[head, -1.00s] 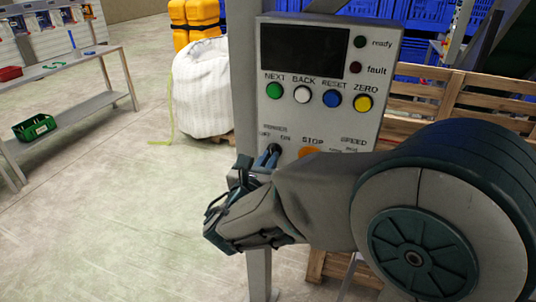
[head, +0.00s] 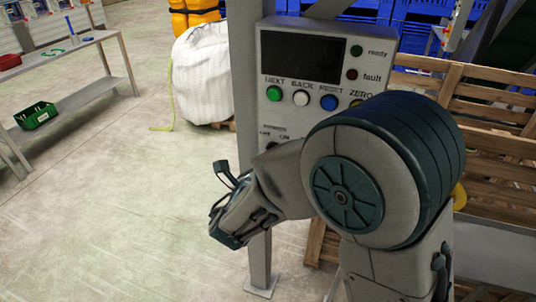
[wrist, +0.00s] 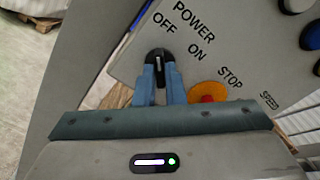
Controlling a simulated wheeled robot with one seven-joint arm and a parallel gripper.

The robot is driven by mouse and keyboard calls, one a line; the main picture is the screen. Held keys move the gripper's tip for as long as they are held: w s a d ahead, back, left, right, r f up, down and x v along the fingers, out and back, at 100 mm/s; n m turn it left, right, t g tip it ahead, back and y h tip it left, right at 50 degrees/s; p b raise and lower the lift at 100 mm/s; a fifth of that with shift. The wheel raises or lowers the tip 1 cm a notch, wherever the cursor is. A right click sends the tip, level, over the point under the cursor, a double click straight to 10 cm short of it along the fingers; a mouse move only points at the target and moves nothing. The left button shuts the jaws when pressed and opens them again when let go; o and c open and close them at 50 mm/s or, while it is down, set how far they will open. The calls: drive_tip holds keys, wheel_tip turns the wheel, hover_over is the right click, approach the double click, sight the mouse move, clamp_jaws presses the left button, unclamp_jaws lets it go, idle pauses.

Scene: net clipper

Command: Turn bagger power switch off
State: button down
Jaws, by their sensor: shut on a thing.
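The power switch (wrist: 159,55) is a dark knob with a pale mark, on a grey control panel (head: 300,77). In the wrist view the knob sits below the OFF label, with ON to its right. Its pale mark runs nearly upright in the picture, roughly towards OFF. My gripper (wrist: 160,80) has its blue fingers closed around the knob, one on each side. In the head view my arm covers most of the panel's lower part, and the fingertips are hard to make out.
An orange and red stop button (wrist: 208,95) is close to the right finger. NEXT (head: 274,94), BACK (head: 301,98) and RESET (head: 329,102) buttons sit above. A wooden pallet (head: 490,110) stands right of the panel. The floor to the left is open, up to a metal bench (head: 85,85).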

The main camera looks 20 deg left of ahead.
idle(0.5)
drive_tip(key=c, duration=1.5)
unclamp_jaws()
drive_tip(key=shift+s, duration=0.1)
drive_tip(key=s+a+b, duration=0.1)
drive_tip(key=s, duration=1.2)
drive_tip(key=shift+s+b, duration=0.35)
drive_tip(key=shift+b, duration=0.05)
drive_tip(key=shift+a, duration=0.1)
